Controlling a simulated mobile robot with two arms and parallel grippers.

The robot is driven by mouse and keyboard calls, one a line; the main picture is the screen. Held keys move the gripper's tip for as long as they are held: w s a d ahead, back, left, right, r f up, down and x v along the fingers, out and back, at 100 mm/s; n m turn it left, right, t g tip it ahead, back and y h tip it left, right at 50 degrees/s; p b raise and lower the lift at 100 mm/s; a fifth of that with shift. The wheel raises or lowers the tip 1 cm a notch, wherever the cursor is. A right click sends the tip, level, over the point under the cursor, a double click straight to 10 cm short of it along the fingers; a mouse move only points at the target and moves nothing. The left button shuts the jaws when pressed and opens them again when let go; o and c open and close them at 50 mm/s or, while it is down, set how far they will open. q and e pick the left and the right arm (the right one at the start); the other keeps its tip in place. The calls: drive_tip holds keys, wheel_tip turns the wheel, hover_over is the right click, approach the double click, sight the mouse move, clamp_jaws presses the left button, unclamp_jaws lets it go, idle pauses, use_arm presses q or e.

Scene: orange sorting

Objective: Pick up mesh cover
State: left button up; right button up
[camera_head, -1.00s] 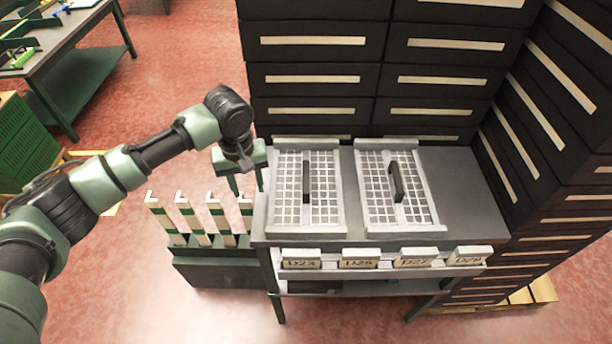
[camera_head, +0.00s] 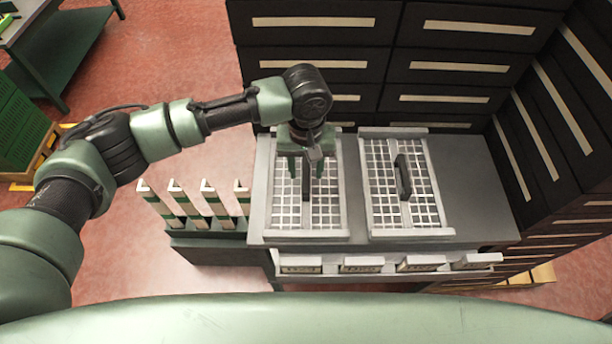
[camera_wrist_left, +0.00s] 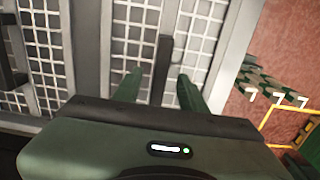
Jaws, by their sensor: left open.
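Two mesh covers lie flat side by side on the grey table, each a white grid with a dark bar handle. My left gripper (camera_head: 305,172) is open and empty over the left mesh cover (camera_head: 328,209), with its fingers pointing down. That cover's handle (camera_head: 305,190) shows between and below the fingers. In the left wrist view the same handle (camera_wrist_left: 160,70) lies between my two green fingertips (camera_wrist_left: 160,80), and I cannot tell whether they touch it. The right mesh cover (camera_head: 383,208) has its handle (camera_head: 402,177) clear. My right gripper is not in view.
Dark drawer cabinets (camera_head: 312,50) stand right behind the table and along its right side. Several upright green and white posts (camera_head: 212,205) stand left of the table. Numbered labels line its front edge. The bare grey table top (camera_head: 470,195) right of the covers is free.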

use_arm(q)
drive_tip(key=shift+f, duration=0.65)
drive_tip(key=shift+w+f, duration=0.15)
drive_tip(key=shift+f, duration=0.4)
clamp_jaws()
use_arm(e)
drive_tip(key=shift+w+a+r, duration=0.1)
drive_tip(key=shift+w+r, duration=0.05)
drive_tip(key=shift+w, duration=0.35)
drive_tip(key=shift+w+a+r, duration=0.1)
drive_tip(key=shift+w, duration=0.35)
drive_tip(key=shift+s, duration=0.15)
